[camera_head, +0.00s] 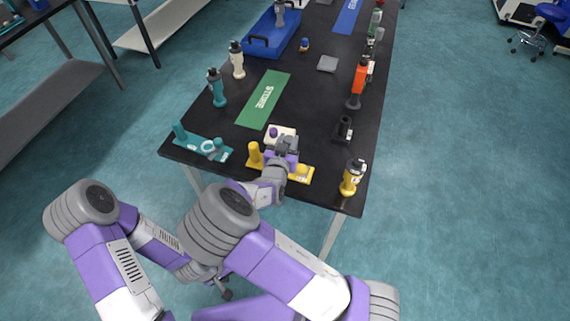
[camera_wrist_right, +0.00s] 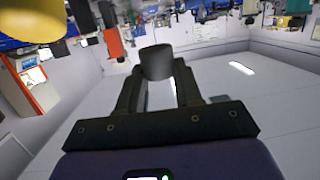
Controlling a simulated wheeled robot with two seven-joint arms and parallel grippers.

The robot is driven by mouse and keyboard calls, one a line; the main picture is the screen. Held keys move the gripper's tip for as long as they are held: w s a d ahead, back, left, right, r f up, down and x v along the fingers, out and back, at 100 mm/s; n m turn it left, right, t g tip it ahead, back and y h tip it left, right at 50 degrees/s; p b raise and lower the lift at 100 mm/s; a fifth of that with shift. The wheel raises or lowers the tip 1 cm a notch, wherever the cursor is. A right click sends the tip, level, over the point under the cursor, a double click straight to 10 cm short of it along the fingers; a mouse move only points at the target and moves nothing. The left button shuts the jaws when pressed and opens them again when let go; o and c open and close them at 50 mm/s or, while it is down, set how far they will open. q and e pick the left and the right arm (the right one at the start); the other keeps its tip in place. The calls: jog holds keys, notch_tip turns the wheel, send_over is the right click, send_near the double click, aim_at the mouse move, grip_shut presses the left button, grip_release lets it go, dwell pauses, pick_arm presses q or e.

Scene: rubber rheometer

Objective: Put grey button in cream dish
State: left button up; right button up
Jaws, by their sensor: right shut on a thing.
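The cream dish (camera_head: 290,130) is a small square piece near the front of the black table, with a purple button (camera_head: 273,132) on it. My right gripper (camera_head: 288,146) is just in front of the dish and partly covers it. In the right wrist view my right gripper (camera_wrist_right: 158,88) is shut on the grey button (camera_wrist_right: 156,62), a dark grey cylinder at the fingertips. In the head view the grey button cannot be made out clearly from the gripper. My left gripper (camera_head: 225,292) is low, off the table; its fingers are too small to read.
A yellow stand (camera_head: 254,155) lies under my right wrist, and a teal stand (camera_head: 205,147) is to its left. A yellow bottle (camera_head: 352,177) and a black holder (camera_head: 344,130) stand right. A green STORE mat (camera_head: 264,98) lies behind; the table's middle is clear.

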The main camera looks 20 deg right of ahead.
jog(key=shift+s+a+f+m+g+h, duration=0.1)
jog(key=shift+a+f+m+g+h, duration=0.05)
jog(key=shift+a+m+h, duration=0.15)
jog(key=shift+a+f+m+g+h, duration=0.1)
jog(key=shift+a+f+g+h, duration=0.1)
jog(key=shift+a, duration=0.2)
notch_tip(320, 180, down, 10)
jog(key=shift+r+b, duration=0.15)
jog(key=shift+b, duration=0.85)
jog(key=shift+r, duration=0.1)
jog(key=shift+f, duration=0.2)
jog(key=o, duration=1)
